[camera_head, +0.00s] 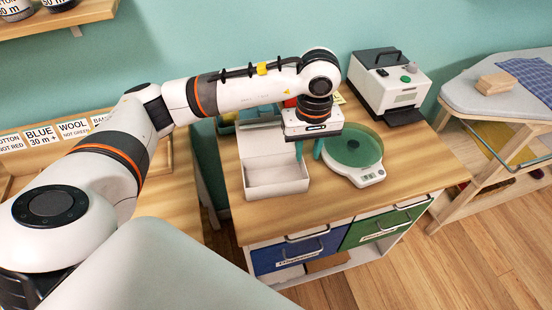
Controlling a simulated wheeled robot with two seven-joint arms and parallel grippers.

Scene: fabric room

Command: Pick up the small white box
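The small white box (276,190) is open at the top and stands on the wooden cabinet top. Its tall back part rises behind the shallow front. My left gripper (309,156) points down at the box's right side, between the box and the green-topped scale. Its two green fingers are apart, with no object visible between them. The left finger is close to the box's right wall; I cannot tell if it touches. The gripper body hides part of what lies behind it. My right gripper is not in view.
A white kitchen scale (369,177) with a green plate stands just right of the gripper. A white and dark machine (392,85) is at the back right. The front strip of the wooden cabinet top (300,212) is clear.

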